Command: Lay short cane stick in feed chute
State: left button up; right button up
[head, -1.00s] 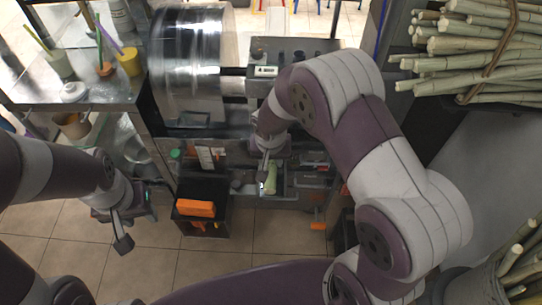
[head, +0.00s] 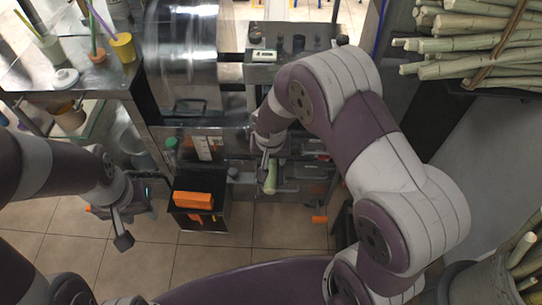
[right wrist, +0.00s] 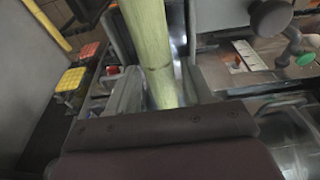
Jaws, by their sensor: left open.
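The short cane stick (head: 270,178) is pale green and points toward the bottom of the head view. My right gripper (head: 266,163) is at its upper end; in the right wrist view (right wrist: 165,92) its two fingers flank the stick (right wrist: 150,40) closely and appear shut on it. A grey metal trough (head: 242,178), which seems to be the feed chute, lies at the machine's front beside and under the stick. I cannot tell whether the stick touches it. My left gripper (head: 122,222) is open and empty at the left, above the floor.
A shiny metal drum (head: 183,50) stands behind. A black bin (head: 215,220) with an orange block (head: 193,200) is left of the stick. A shelf with cups (head: 123,47) is at left. Long cane bundles (head: 475,45) fill the upper right.

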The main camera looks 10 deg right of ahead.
jog(key=v, duration=1.2)
jog(key=shift+r, duration=0.35)
